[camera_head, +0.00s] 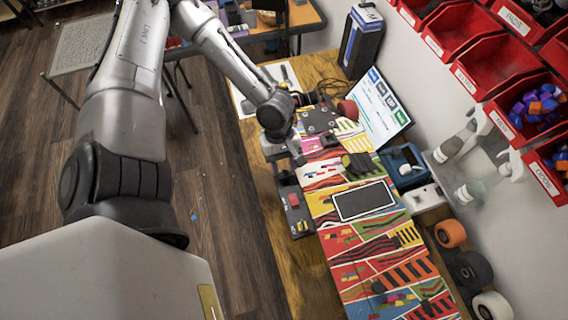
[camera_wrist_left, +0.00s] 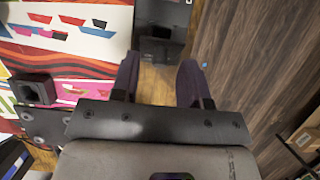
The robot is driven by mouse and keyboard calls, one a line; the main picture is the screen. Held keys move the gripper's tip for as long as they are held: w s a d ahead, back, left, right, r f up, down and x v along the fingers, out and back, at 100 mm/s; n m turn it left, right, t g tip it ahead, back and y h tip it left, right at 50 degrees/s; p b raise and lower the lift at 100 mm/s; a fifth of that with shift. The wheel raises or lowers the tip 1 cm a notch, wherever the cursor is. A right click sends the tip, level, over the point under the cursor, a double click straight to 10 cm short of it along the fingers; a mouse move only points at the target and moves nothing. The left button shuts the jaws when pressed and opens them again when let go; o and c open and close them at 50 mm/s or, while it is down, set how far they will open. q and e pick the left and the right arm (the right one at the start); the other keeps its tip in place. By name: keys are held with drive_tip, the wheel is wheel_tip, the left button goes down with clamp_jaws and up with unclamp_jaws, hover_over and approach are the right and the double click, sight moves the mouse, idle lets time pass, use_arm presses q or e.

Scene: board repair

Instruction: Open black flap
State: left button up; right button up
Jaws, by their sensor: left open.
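A black rectangular panel with a pale border (camera_head: 363,200) lies flat on the colourful patterned board (camera_head: 375,265). A dark box with a red part on top (camera_head: 294,205) sits at the board's left edge. I cannot tell for sure which of these carries the black flap. My left gripper (camera_head: 288,155) points down near the table's left edge, just beyond the dark box and apart from the panel. In the left wrist view its two fingers (camera_wrist_left: 158,78) are spread with nothing between them, and a dark box (camera_wrist_left: 160,45) shows ahead of them.
Red bins (camera_head: 495,52) line the wall at right. Spray bottles (camera_head: 465,140), a blue container (camera_head: 402,165) and tape rolls (camera_head: 472,270) stand beside the board. A tilted screen (camera_head: 378,108) stands behind. Open floor (camera_head: 225,220) lies left of the table.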

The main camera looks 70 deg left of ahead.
idle(0.3)
use_arm(q)
clamp_jaws()
